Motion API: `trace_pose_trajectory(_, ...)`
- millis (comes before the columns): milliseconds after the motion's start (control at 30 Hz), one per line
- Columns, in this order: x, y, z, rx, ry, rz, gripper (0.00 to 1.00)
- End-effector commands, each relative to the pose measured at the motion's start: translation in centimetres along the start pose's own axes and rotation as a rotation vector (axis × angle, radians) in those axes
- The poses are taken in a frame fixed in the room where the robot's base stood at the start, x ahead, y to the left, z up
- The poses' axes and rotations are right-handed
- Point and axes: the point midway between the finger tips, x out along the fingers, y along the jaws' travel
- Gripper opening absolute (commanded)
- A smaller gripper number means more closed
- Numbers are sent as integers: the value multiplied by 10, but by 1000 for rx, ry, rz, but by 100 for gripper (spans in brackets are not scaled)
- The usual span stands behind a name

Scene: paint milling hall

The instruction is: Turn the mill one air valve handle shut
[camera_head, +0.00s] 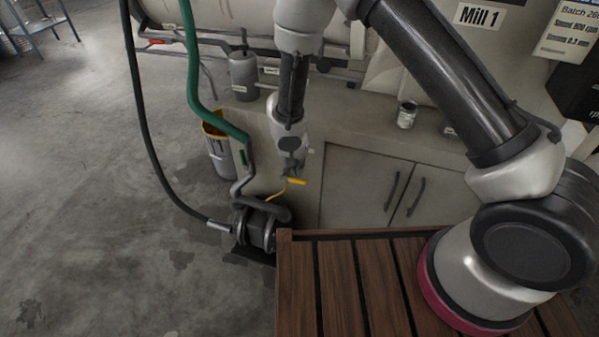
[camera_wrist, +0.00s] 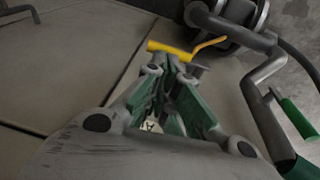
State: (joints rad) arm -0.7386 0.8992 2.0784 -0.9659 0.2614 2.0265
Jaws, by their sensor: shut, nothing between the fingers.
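A yellow lever handle (camera_head: 296,181) shows low in front of the mill's cabinet, with a thin curved yellow piece running down from it. The wrist view shows the yellow handle (camera_wrist: 168,49) just beyond the fingertips. My gripper (camera_head: 290,171) is shut and empty, pointing down right by the yellow handle; whether they touch I cannot tell. In the wrist view its fingertips (camera_wrist: 174,68) come together. A green handle (camera_head: 242,157) sits on the pipe to the left, also in the wrist view (camera_wrist: 298,118). No label shows which handle is the air valve's.
A dark pump (camera_head: 256,229) stands on the floor with a black hose and green hose nearby. A yellow-rimmed bucket (camera_head: 219,150) stands at left. Cabinet doors (camera_head: 352,185) lie behind my gripper. A "Mill 1" sign (camera_head: 478,16) hangs above. The left floor is open.

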Motion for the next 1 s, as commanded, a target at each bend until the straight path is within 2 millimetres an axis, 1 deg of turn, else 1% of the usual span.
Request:
trace_pose_trajectory(33, 8, 1, 0, 0, -1, 2, 0)
trace_pose_trajectory(100, 17, 0, 0, 0, -2, 0, 0)
trace_pose_trajectory(233, 27, 0, 0, 0, -1, 0, 0)
trace_pose_trajectory(400, 32, 0, 0, -1, -1, -1, 0)
trace_pose_trajectory(700, 33, -1, 0, 0, 0, -1, 0)
trace_pose_trajectory(867, 46, -3, 1, 0, 0, 0, 0)
trace_pose_trajectory(1000, 48, -2, 1, 2, 0, 2, 0)
